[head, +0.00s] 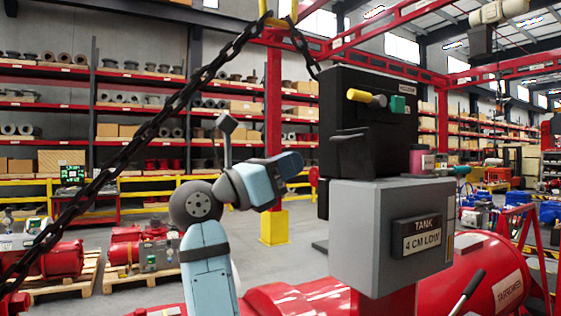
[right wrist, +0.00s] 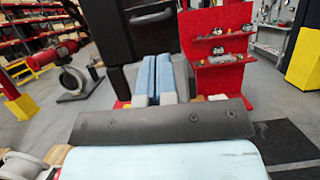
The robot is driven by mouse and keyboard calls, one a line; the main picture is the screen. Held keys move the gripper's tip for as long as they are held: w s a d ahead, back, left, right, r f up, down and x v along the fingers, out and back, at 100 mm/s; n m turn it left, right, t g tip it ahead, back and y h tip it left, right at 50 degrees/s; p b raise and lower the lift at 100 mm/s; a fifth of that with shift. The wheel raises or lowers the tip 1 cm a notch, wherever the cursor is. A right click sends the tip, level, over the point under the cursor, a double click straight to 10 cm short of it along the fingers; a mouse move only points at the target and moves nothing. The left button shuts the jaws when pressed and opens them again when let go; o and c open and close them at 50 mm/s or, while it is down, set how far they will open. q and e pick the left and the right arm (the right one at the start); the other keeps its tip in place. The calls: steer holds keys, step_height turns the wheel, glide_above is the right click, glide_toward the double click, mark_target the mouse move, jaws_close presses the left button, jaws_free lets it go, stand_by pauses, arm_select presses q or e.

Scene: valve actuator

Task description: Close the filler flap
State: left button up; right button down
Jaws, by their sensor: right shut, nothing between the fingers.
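A black upright housing (head: 385,105) stands behind a grey box (head: 385,230) with a sign reading "TANK 4 CM LOW" (head: 421,237). A dark flap-like piece (head: 350,141) juts from the housing's left front; I cannot tell for sure that it is the filler flap, or how far open it is. My right gripper (head: 296,163) is left of the housing, apart from that piece in the picture. In the right wrist view its two light-blue fingers (right wrist: 155,78) are together and empty, with the black housing (right wrist: 120,45) beyond them. My left gripper is not in view.
A red tank (head: 480,275) lies below. A heavy chain (head: 150,130) crosses the left. Open floor lies left of the housing.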

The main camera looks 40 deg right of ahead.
mark_target(342, 140)
steer(key=p+x, duration=0.3)
steer(key=x, duration=0.6)
steer(key=shift+d+r, duration=0.15)
steer(key=shift+d, duration=0.1)
steer(key=shift+w+d, duration=0.1)
steer(key=shift+d, duration=0.25)
steer(key=shift+d, duration=0.15)
